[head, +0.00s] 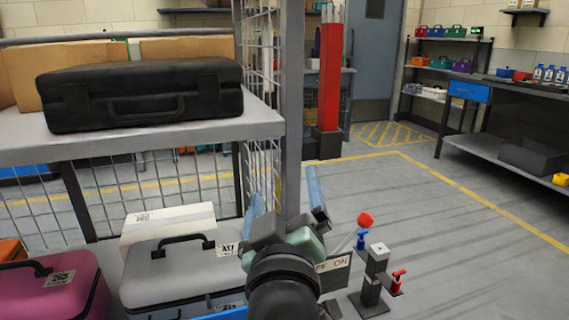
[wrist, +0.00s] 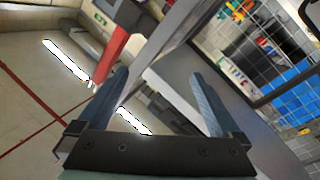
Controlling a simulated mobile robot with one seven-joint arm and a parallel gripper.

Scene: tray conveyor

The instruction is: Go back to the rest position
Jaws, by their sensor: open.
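My gripper (head: 286,197) is in the lower middle of the head view, in front of a grey upright post of the rack. Its two blue-grey fingers are spread apart with nothing between them. In the wrist view the open fingers (wrist: 160,104) also show, wide apart and empty. The gripper is to the right of a grey case (head: 165,272), and the lever with a red ball knob (head: 365,219) stands just to its right. I cannot tell whether the gripper touches anything.
A black case (head: 145,95) lies on the rack's upper shelf (head: 170,136). A white box (head: 167,226) and a magenta case (head: 45,287) are below. A red column (head: 329,75) stands behind the post.

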